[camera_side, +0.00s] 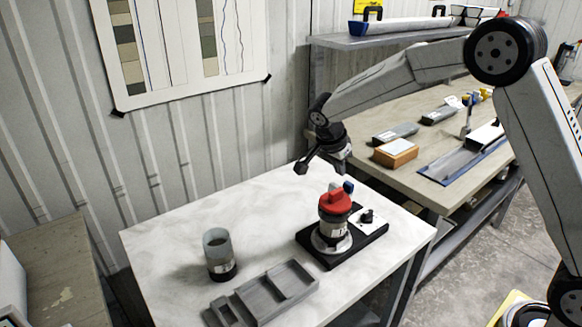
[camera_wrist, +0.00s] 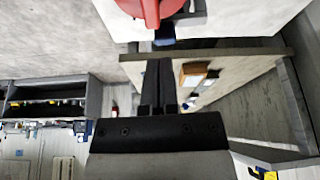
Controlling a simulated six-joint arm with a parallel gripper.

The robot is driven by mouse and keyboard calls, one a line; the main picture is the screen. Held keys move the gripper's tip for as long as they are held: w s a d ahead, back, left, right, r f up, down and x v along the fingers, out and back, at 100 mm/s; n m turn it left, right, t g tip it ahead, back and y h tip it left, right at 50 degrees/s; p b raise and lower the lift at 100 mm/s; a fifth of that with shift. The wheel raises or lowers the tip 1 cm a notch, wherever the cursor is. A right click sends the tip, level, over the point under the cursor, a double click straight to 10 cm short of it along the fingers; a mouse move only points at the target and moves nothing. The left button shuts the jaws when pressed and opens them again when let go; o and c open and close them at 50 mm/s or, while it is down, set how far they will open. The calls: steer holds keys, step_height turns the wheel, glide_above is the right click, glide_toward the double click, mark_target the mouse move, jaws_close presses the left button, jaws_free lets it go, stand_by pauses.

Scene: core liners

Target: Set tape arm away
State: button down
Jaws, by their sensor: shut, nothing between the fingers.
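A clear core liner (camera_side: 334,227) with a red cap (camera_side: 335,201) stands upright in a round holder on a black base (camera_side: 367,243). A small blue-ended part (camera_side: 348,187) shows beside the cap; I cannot tell if it is the tape arm. My gripper (camera_side: 343,171) is behind and above the cap, shut and empty. In the wrist view my shut fingers (camera_wrist: 158,64) point towards the blue part (camera_wrist: 164,34) and the red cap (camera_wrist: 151,9), with the blue part close to their tips. Contact cannot be told.
A clear cup with a dark bottom (camera_side: 219,254) stands at the left on the white table (camera_side: 165,240). A grey compartment tray (camera_side: 276,290) lies at the front. A bench with an orange box (camera_side: 395,154) stands behind, under a shelf (camera_side: 390,37).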

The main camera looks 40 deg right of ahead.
mark_target(352, 185)
steer(key=shift+x, duration=3.25)
steer(key=shift+s+d+n+t, duration=0.15)
steer(key=shift+d+n+t, duration=0.2)
steer(key=shift+n, duration=0.35)
steer(key=shift+s+d+n+t, duration=0.1)
steer(key=shift+d+n+t, duration=0.25)
steer(key=shift+d+n, duration=0.75)
steer(key=shift+w+d+n+t+y, duration=0.15)
steer(key=shift+w+d+n, duration=0.05)
steer(key=shift+d+n, duration=0.4)
steer(key=shift+w+d+n+t+y, duration=0.2)
steer(key=shift+w+d+n, duration=0.05)
steer(key=shift+d+n, duration=0.35)
steer(key=shift+w+d+n+t+y, duration=0.15)
steer(key=shift+w+d+n, duration=0.05)
steer(key=shift+d+n, duration=0.4)
steer(key=shift+r, duration=0.1)
steer(key=s+d+v, duration=0.1)
steer(key=v, duration=0.8)
steer(key=shift+a+r, duration=0.15)
steer(key=shift+r, duration=0.25)
